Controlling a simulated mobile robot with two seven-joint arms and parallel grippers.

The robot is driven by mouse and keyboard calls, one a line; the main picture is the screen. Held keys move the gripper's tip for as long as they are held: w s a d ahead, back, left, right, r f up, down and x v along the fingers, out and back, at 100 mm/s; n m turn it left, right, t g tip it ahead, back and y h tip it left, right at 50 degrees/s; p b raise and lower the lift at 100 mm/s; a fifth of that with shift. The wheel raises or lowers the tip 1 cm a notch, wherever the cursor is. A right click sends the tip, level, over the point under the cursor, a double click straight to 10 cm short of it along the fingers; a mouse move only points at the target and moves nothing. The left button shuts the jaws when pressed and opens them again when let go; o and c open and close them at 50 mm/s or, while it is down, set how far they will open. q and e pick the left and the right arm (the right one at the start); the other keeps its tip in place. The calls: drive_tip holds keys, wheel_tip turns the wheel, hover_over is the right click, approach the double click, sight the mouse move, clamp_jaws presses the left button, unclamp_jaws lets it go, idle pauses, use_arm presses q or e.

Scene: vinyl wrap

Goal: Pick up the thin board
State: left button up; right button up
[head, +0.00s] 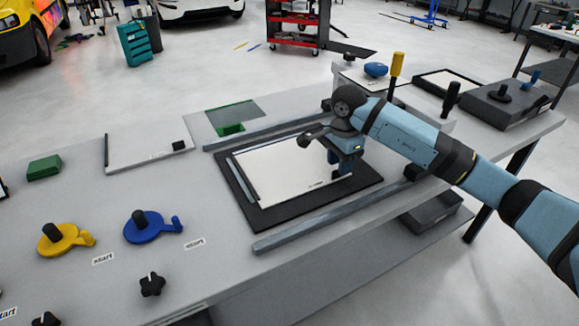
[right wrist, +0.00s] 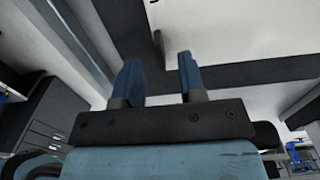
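A thin white board (head: 285,172) lies on a black mat (head: 262,222) in the middle of the table in the head view. A dark strip runs along its left edge. My right gripper (head: 342,170) is over the board's right edge, pointing down, and hides part of that edge. In the right wrist view its two blue fingers (right wrist: 160,75) stand apart with nothing visibly clamped between them. A white surface (right wrist: 200,25) with a dark border shows beyond the fingertips. I cannot tell whether the fingers touch the board. My left gripper is not in view.
Grey rails (head: 330,222) flank the mat. A second pale panel (head: 140,150) lies to the left, near a green block (head: 44,168). Yellow (head: 62,238) and blue (head: 148,226) knobbed pieces sit at front left. Black boxes (head: 500,105) stand at the right end.

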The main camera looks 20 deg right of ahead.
wheel_tip(320, 180, down, 3)
drive_tip(key=shift+r, duration=0.15)
clamp_jaws()
drive_tip(key=shift+r, duration=0.1)
